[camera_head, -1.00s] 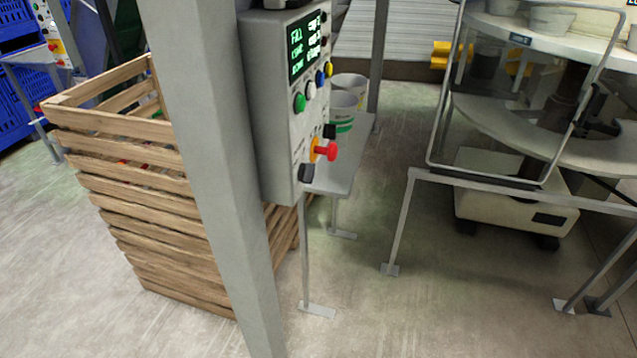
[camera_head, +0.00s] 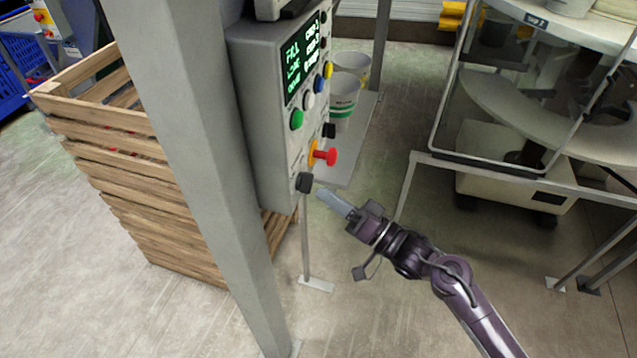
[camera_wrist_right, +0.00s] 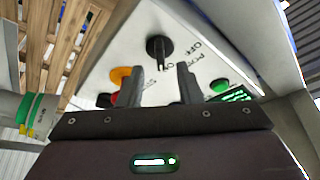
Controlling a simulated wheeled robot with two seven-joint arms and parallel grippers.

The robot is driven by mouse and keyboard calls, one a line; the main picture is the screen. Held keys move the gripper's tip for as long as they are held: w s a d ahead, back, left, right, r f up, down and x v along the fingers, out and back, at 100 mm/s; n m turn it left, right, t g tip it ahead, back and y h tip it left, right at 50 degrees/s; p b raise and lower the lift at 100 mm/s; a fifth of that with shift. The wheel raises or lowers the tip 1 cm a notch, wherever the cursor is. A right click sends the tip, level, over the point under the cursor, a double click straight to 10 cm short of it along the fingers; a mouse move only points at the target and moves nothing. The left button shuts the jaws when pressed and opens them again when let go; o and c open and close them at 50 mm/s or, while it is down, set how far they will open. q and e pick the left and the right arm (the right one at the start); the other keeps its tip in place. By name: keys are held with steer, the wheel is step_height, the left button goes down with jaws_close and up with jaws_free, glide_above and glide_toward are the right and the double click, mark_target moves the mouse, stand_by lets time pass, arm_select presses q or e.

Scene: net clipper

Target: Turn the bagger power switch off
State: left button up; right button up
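The grey control box (camera_head: 266,130) carries a black rotary switch (camera_head: 304,183) low on its front face. In the right wrist view this black switch (camera_wrist_right: 159,48) sits beside printed lettering that reads OFF and POWER; I cannot tell for sure which mark it points at. My right gripper (camera_head: 322,196) is just right of and below the switch in the head view. In the right wrist view its two fingers (camera_wrist_right: 158,88) are apart with nothing between them, and the switch lies beyond the gap, not visibly touched. My left gripper is not in view.
A red emergency stop (camera_head: 325,156) on an orange base and a second black knob (camera_head: 329,131) are just above the switch. A grey post (camera_head: 185,150) and a wooden crate (camera_head: 150,200) stand left. Cups (camera_head: 342,100) sit on a shelf behind.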

mark_target(305, 183)
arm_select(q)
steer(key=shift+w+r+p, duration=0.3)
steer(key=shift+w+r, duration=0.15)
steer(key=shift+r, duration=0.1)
arm_select(e)
steer(key=shift+x, duration=1.6)
steer(key=shift+c, duration=0.4)
jaws_close()
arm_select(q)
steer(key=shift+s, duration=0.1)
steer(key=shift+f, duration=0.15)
